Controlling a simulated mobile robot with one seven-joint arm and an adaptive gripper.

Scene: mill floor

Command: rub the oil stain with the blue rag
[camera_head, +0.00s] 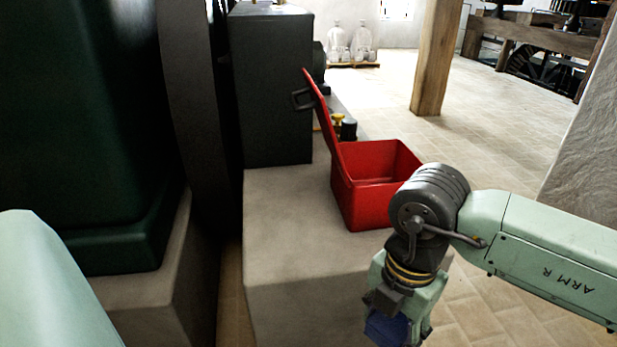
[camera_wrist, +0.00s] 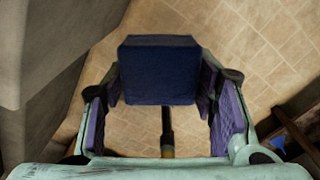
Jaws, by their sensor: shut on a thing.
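The blue rag (camera_wrist: 160,72) shows in the wrist view as a dark blue, folded, block-like piece between the fingers. My gripper (camera_head: 397,322) is shut on it, with the purple-blue pads on either side of it. In the head view the rag (camera_head: 386,328) shows only in part at the bottom edge, below my wrist. My gripper hangs beside the front right of the concrete plinth (camera_head: 300,255), over the tiled floor. I cannot make out an oil stain in either view.
An open red box (camera_head: 365,205) with its lid raised stands on the plinth, close to my wrist. A dark cabinet (camera_head: 275,90) stands behind it. A wooden post (camera_head: 437,58) rises at the back. The floor (camera_head: 470,140) to the right is mostly clear.

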